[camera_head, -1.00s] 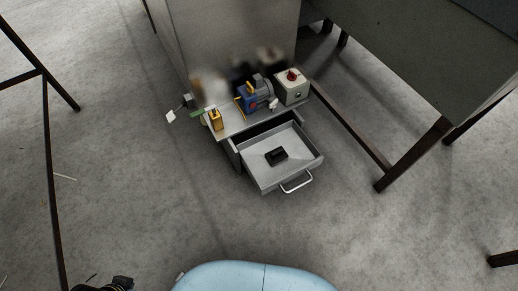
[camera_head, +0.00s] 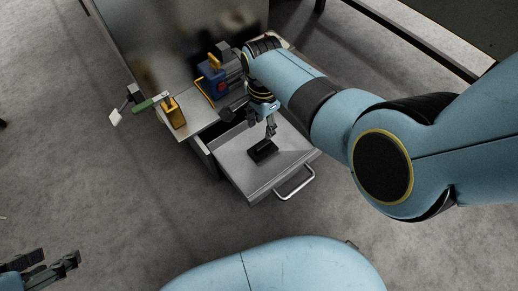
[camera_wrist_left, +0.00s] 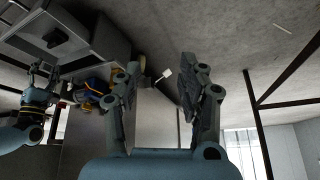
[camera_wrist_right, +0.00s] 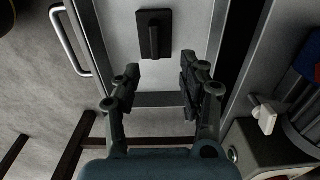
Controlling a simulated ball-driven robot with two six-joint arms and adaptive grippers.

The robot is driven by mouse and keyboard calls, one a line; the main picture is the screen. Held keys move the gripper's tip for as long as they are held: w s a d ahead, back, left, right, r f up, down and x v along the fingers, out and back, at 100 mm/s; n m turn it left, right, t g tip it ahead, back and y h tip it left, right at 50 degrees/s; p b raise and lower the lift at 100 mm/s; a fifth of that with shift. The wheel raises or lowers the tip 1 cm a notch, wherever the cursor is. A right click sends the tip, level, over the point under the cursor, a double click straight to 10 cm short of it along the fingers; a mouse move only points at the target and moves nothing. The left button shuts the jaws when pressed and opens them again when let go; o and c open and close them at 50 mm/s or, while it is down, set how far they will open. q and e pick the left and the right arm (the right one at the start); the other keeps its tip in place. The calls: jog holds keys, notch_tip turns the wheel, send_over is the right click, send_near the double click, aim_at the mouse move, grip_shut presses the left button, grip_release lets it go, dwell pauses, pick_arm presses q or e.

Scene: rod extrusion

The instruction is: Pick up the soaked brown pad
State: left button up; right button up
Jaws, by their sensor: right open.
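A dark, nearly black flat pad with a raised bar (camera_head: 263,151) lies on the floor of the open grey drawer (camera_head: 238,165). It also shows in the right wrist view (camera_wrist_right: 154,34), beyond the fingertips. No brown colour or wetness can be made out on it. My right gripper (camera_head: 270,128) is over the drawer, just above the pad. Its fingers (camera_wrist_right: 160,70) are apart with nothing between them. My left gripper (camera_head: 52,266) is at the lower left, far from the drawer. Its fingers (camera_wrist_left: 160,75) are open and empty.
A green-handled thing (camera_head: 149,103) lies at the ledge's left end. The drawer's handle (camera_head: 294,184) sticks out in front. A white knob (camera_wrist_right: 266,117) shows right of the right gripper.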

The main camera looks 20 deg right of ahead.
aim_at(263, 144)
notch_tip(263, 144, down, 3)
jog(key=shift+s+f+b, duration=0.1)
jog(key=shift+b, duration=0.7)
jog(key=shift+f+b, duration=0.4)
jog(key=shift+f, duration=0.15)
jog(key=shift+s+f+b, duration=0.25)
jog(key=shift+f+b, duration=0.5)
jog(key=shift+f, duration=0.2)
pick_arm(q)
notch_tip(263, 144, down, 6)
jog(key=s+t+b, duration=0.1)
jog(key=t, duration=0.5)
pick_arm(e)
jog(key=shift+s+f, duration=0.15)
jog(key=shift+f, duration=0.55)
jog(key=shift+f+b, duration=0.8)
jog(key=shift+f, duration=0.1)
pick_arm(q)
jog(key=w+d+r+m+t+h, duration=0.1)
jog(key=w+r+t, duration=0.4)
jog(key=w+r, duration=0.3)
notch_tip(263, 144, up, 2)
jog(key=shift+d+r+t, duration=0.15)
jog(key=shift+d+t, duration=0.15)
jog(key=shift+d, duration=0.05)
pick_arm(e)
grip_shut()
